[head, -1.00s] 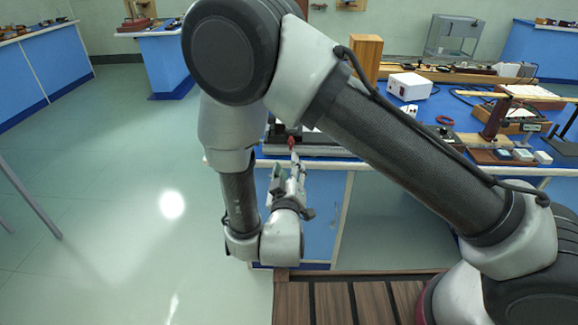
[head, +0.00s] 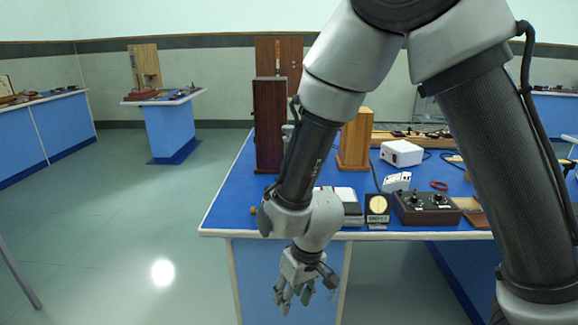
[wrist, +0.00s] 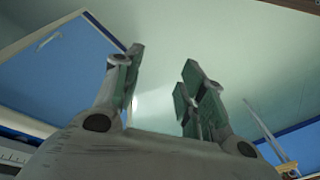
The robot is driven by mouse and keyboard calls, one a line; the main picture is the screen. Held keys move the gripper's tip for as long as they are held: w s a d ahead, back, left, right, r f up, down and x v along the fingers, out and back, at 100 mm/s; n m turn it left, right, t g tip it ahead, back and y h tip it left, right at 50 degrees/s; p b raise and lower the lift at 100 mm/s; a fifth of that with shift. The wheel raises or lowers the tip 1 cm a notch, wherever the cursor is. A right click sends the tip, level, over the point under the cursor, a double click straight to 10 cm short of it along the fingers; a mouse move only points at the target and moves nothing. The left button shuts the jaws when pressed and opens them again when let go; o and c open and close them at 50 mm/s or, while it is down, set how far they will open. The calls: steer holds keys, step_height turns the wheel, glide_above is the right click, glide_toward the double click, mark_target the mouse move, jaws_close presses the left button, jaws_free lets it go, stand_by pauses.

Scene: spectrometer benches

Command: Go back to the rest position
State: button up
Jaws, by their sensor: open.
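My gripper (head: 305,291) hangs low in the head view, pointing down in front of the near bench's blue side panel. It is below the level of the bench top (head: 222,205). In the wrist view my gripper (wrist: 158,85) shows its two fingers spread apart, with nothing between them. Behind the fingers are pale floor and blue bench panels. My arm covers part of the bench top and some of what stands on it.
The bench carries a dark wooden block (head: 269,125), a lighter wooden block (head: 354,140), a white box (head: 401,153), a round-dial meter (head: 377,207) and a dark control box (head: 426,207). A small bench (head: 170,130) stands further back. Open floor (head: 130,220) lies to the left.

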steer(key=s+d+r+m+t+h, duration=0.1)
steer(key=s+d+r+m+t, duration=0.1)
steer(key=d+r, duration=1.2)
steer(key=s+d+r+m+t+h, duration=0.1)
steer(key=s+d+r+m, duration=0.3)
steer(key=d+r, duration=1.1)
steer(key=s+d+t, duration=0.1)
steer(key=d, duration=0.5)
steer(key=shift+d+m, duration=0.25)
steer(key=shift+m, duration=0.05)
